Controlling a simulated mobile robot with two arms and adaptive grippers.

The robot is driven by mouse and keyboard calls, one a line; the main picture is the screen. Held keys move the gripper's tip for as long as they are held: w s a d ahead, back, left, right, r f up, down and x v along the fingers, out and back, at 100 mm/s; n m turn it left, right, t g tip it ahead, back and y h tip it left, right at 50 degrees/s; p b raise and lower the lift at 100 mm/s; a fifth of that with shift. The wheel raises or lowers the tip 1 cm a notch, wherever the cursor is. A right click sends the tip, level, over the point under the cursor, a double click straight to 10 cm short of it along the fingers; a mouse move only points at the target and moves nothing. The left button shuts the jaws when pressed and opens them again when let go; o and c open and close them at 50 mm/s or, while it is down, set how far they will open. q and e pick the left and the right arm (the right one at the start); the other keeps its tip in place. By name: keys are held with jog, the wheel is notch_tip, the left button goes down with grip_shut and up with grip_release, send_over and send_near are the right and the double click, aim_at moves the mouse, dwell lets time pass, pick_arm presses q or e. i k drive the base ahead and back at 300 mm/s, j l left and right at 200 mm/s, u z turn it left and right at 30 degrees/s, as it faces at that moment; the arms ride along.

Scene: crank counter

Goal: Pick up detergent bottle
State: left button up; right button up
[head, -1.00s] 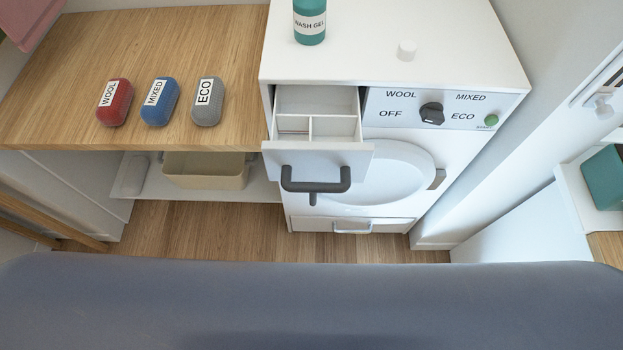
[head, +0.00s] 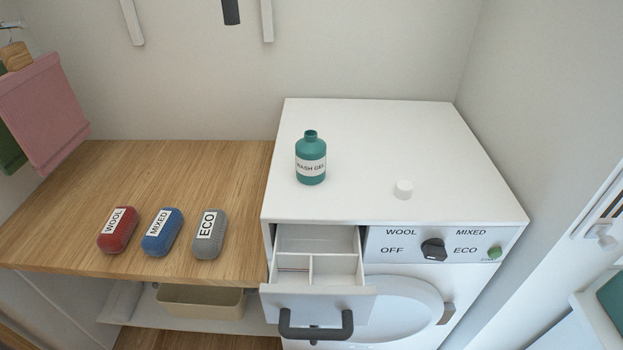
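The detergent bottle (head: 311,160) is teal with a white "WASH GEL" label. It stands upright and uncapped on top of the white washing machine (head: 400,130), towards its left side. A small white cap (head: 403,189) sits on the machine top to the right of the bottle, nearer the front edge. Neither of my grippers shows in the head view.
The detergent drawer (head: 318,268) is pulled out below the bottle, its dark handle in front. Red (head: 118,230), blue (head: 162,232) and grey (head: 208,234) labelled bundles lie on the wooden counter (head: 190,170). The machine top is otherwise clear.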

aim_at(310, 151)
jog(key=k+l+z, duration=0.1)
jog(key=l, duration=0.2)
jog(key=k+l+z, duration=0.15)
jog(key=l, duration=0.15)
jog(key=k+l+z, duration=0.1)
jog(key=l, duration=0.25)
jog(key=k+l+z, duration=0.1)
jog(key=l, duration=0.2)
